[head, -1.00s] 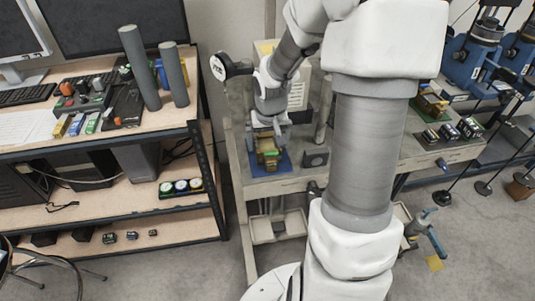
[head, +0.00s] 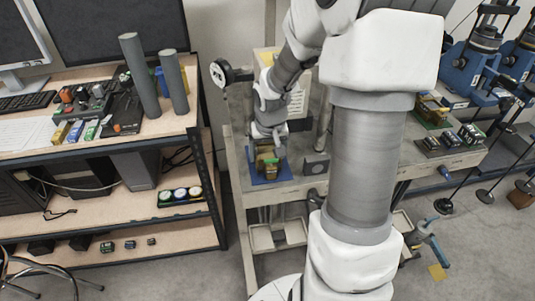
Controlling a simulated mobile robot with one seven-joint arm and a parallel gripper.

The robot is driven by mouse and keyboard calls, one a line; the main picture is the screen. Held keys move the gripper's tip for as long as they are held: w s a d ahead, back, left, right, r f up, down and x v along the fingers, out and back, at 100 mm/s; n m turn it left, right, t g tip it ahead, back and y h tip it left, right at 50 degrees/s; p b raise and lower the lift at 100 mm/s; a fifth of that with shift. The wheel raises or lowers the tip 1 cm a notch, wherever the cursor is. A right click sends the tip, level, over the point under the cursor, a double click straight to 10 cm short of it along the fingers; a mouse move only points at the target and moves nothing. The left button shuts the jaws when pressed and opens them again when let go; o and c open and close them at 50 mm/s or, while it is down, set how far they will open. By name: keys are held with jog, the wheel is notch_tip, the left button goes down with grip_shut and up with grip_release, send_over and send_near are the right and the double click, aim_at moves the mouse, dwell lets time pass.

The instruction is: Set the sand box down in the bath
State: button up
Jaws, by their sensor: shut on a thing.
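My gripper (head: 268,151) points down over the near left part of the grey bench. It is shut on a small brownish-yellow box with a bit of green, which I take for the sand box (head: 269,171). The box is at a blue mat (head: 256,178); I cannot tell if it touches it. My fingers hide part of the box. I cannot make out for certain which thing is the bath.
A small dark block (head: 316,166) stands close right of the blue mat. A round dial (head: 219,73) stands behind to the left. A wooden shelf unit (head: 150,143) stands left of the grey bench (head: 237,160). My arm hides the bench's middle.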

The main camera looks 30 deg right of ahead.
jog(key=shift+w+d+r+p+v, duration=0.1)
jog(key=shift+w+p+v, duration=0.2)
jog(key=shift+p+v, duration=0.85)
jog(key=shift+w+d+r+p+v, duration=0.1)
jog(key=shift+w+p+v, duration=0.15)
jog(key=shift+p+v, duration=0.9)
jog(key=shift+w+d+p+v, duration=0.1)
jog(key=shift+w+p+v, duration=0.2)
jog(key=shift+p+v, duration=0.85)
jog(key=shift+r+b, duration=0.3)
jog(key=shift+a+f, duration=0.1)
